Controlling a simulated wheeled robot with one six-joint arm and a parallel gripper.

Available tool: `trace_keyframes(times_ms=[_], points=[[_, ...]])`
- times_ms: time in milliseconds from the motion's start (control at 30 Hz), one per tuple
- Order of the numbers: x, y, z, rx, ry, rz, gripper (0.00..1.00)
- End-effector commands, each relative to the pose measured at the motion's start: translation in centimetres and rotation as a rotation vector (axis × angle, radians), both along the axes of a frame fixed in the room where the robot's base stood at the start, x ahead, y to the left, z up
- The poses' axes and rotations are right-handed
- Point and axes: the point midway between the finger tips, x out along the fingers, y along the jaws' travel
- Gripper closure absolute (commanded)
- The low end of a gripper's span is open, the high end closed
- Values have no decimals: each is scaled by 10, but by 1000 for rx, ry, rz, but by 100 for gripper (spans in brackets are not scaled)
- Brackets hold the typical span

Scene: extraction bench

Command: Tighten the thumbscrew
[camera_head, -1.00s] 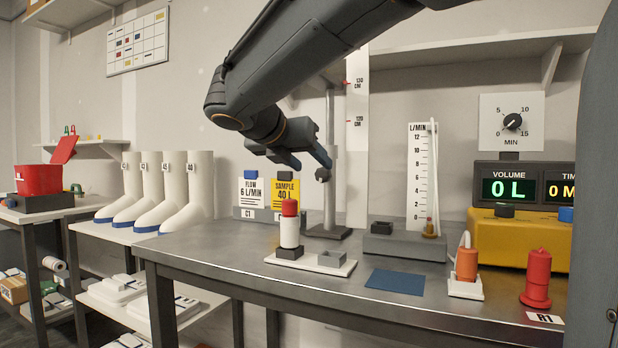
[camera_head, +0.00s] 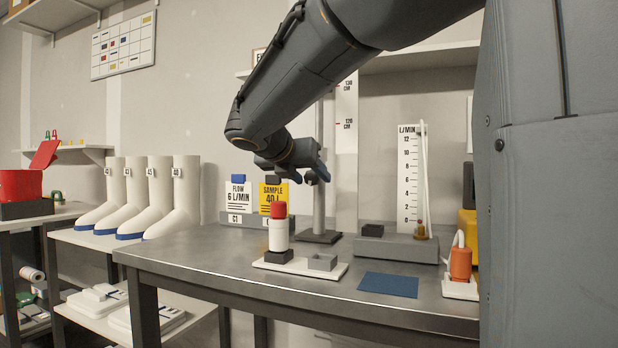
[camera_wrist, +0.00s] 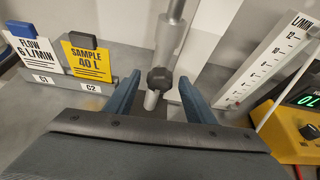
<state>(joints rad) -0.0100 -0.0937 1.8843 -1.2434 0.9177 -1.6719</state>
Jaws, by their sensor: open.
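The thumbscrew is a dark knob (camera_wrist: 160,78) on the side of an upright grey stand pole (camera_head: 319,200). In the head view the knob (camera_head: 312,178) shows just below and beside my fingers. My gripper (camera_head: 316,166) is at the pole, fingers pointing toward it. In the wrist view my gripper (camera_wrist: 159,88) is open, with one blue-grey finger on each side of the knob and gaps visible. The fingers seem not to touch it. A pale cylindrical part shows below the knob between the fingers.
Sign cards for flow (camera_head: 238,198) and sample (camera_head: 273,195) stand left of the pole. A red-capped white bottle (camera_head: 278,230) stands in front. The flow scale (camera_head: 411,180) is to the right. A blue mat (camera_head: 388,285) lies on the bench (camera_head: 215,270).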

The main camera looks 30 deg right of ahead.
Motion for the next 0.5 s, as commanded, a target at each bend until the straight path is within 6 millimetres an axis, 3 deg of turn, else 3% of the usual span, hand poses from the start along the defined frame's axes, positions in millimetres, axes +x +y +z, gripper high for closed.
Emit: trace_keyframes(times_ms=[67, 300, 500], points=[[0, 0, 0, 0, 0, 0, 52], [0, 1, 0, 0, 0, 1, 92], [0, 1, 0, 8, -10, 1, 92]])
